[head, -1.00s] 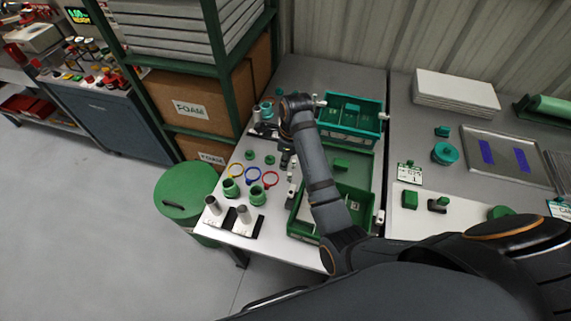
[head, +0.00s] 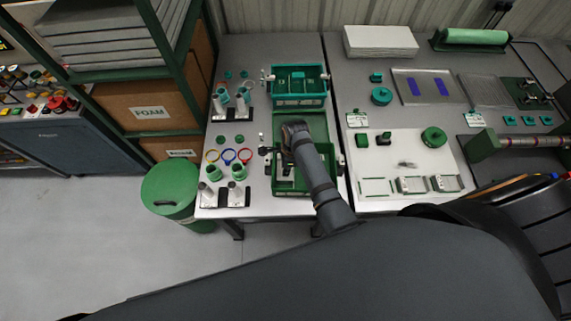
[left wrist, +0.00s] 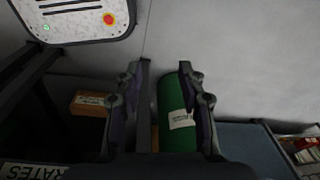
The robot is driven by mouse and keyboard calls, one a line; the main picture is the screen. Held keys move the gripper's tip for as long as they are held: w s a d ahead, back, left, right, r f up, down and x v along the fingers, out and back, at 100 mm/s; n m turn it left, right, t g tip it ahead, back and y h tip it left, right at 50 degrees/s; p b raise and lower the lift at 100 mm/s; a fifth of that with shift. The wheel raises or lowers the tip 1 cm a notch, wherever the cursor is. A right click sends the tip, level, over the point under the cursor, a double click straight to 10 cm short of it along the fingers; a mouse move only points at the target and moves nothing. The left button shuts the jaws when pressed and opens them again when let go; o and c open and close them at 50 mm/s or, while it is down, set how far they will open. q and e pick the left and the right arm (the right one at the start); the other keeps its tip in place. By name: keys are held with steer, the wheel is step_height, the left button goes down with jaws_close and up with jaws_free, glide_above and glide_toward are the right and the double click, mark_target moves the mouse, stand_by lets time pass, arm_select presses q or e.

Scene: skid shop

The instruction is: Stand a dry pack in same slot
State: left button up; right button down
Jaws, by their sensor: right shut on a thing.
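My right gripper (head: 276,160) is over the left side of the open green crate (head: 317,126), its arm reaching in from the lower right. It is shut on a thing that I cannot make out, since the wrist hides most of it. A small pale piece (head: 285,181) shows just below the gripper; I cannot tell whether it is a dry pack. The slots under the gripper are mostly hidden.
A teal crate (head: 300,100) stands behind the green one. Left of them are posts with teal and green rings, and blue, red and yellow rings (head: 229,156). A white mat (head: 405,150) with several parts lies right. A green rack (head: 187,70) stands left.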

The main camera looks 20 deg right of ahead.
steer(key=f, duration=0.2)
steer(key=shift+s+a+f, duration=0.2)
steer(key=shift+s+f, duration=0.1)
steer(key=shift+f, duration=0.1)
arm_select(q)
steer(key=shift+s+a+f+b, duration=0.1)
steer(key=shift+a+f+b, duration=0.1)
steer(key=shift+f+b, duration=0.4)
steer(key=shift+s+a+f+b, duration=0.1)
steer(key=shift+a+f+b, duration=0.1)
steer(key=shift+f+b, duration=0.45)
steer(key=shift+s+a+f+b, duration=0.1)
steer(key=shift+a+f+b, duration=0.1)
steer(key=shift+f+b, duration=0.4)
arm_select(e)
steer(key=shift+w+f, duration=0.15)
steer(key=shift+f, duration=2.95)
arm_select(q)
steer(key=shift+w+r+p, duration=0.1)
steer(key=shift+r+p, duration=0.45)
arm_select(e)
steer(key=shift+d, duration=0.1)
arm_select(q)
steer(key=shift+f, duration=0.1)
arm_select(e)
steer(key=shift+f, duration=0.2)
arm_select(q)
steer(key=shift+f, duration=0.15)
arm_select(e)
steer(key=shift+f, duration=0.3)
